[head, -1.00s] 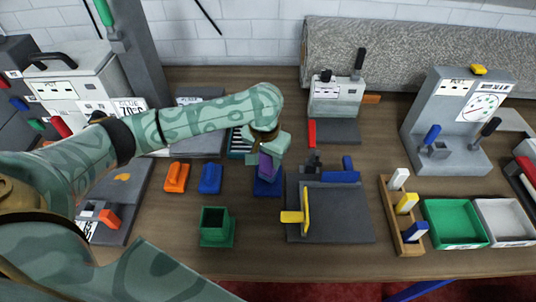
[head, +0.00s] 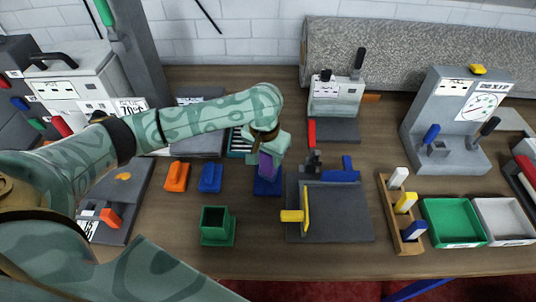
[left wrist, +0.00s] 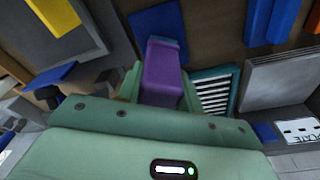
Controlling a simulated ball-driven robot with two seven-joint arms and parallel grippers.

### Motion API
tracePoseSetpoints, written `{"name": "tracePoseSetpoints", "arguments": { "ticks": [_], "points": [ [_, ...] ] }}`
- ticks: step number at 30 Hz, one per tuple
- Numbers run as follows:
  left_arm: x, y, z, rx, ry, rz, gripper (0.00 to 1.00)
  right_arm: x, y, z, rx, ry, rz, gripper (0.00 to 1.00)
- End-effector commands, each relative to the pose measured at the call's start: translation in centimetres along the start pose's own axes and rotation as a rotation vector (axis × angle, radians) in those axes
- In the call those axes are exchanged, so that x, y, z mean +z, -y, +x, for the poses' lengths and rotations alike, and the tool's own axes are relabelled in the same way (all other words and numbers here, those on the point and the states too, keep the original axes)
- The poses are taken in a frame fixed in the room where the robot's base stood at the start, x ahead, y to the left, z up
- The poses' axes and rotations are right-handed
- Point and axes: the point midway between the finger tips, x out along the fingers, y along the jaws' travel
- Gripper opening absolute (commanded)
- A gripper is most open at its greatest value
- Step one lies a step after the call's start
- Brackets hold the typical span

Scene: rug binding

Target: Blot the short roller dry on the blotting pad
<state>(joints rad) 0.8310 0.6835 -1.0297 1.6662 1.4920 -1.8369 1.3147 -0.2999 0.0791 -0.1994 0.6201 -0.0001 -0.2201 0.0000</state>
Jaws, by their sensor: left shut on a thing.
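My left gripper (head: 267,157) is shut on a purple block-shaped piece (head: 265,167), which seems to be the short roller or its handle. In the left wrist view the purple piece (left wrist: 163,72) sits between the two green fingers. It hangs over a flat dark blue pad (head: 268,187), seemingly the blotting pad, which also shows in the left wrist view (left wrist: 160,22). I cannot tell whether the purple piece touches the pad. The roller's own surface is hidden. My right gripper is not in view.
A teal striped tray (head: 236,146) lies just behind the pad. Orange (head: 176,177) and blue (head: 210,178) blocks lie to its left, and a green open box (head: 216,226) stands in front. A grey plate with a yellow handle (head: 340,222) is close on the right.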

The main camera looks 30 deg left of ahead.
Motion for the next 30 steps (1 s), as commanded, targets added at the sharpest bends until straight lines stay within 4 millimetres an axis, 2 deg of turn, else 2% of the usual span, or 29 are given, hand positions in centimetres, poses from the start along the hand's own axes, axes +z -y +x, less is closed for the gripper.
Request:
{"name": "tracePoseSetpoints", "arguments": {
  "ticks": [30],
  "points": [
    [0.05, 0.01, 0.08, 0.000, 0.001, -0.001, 0.13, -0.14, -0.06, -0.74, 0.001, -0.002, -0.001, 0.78]
  ]
}}
